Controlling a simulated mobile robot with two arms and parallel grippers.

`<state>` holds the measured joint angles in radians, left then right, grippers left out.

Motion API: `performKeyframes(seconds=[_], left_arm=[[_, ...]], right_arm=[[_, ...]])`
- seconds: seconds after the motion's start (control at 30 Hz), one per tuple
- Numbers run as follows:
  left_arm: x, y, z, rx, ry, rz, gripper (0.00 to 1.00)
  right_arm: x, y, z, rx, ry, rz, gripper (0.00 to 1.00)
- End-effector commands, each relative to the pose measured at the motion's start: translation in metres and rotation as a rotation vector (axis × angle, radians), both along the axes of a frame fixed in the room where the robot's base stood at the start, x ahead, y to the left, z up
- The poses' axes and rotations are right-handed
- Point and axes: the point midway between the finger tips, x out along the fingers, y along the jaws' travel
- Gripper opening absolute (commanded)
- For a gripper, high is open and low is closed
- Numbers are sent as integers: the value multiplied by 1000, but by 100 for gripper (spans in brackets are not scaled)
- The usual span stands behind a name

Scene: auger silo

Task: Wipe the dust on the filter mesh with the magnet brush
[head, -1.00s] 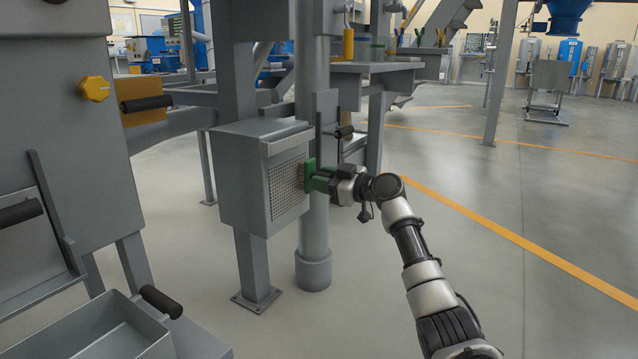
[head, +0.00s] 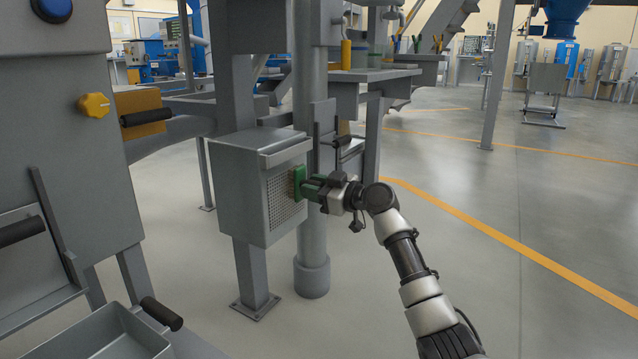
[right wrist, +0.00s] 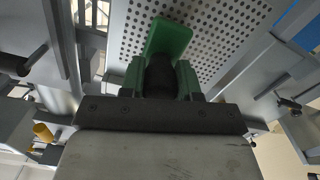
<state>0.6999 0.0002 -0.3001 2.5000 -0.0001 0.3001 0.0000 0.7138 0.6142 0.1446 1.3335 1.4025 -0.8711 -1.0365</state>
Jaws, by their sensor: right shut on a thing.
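The filter mesh (head: 284,205) is a perforated panel on the side of a grey box on a post. It also shows in the right wrist view (right wrist: 220,25). The magnet brush (head: 298,184) is green with tan bristles facing the mesh; its green back shows in the right wrist view (right wrist: 168,40). My right gripper (head: 324,190) is shut on the brush's handle and holds it against or very close to the upper part of the mesh. A brownish patch beside the bristles may be dust; I cannot tell for sure. My left gripper is not in view.
A grey pipe (head: 312,245) stands right behind the box. A grey cabinet with a yellow knob (head: 93,105) is at the left, with an open grey tray (head: 120,335) below. The floor to the right is clear.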

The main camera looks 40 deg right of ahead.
Motion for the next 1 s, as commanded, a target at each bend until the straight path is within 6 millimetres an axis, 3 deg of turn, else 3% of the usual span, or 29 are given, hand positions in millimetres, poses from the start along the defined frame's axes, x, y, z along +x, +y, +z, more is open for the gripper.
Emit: performKeyframes(seconds=[1.0], left_arm=[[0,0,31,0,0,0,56]], right_arm=[[-27,60,2,1,1,5,13]])
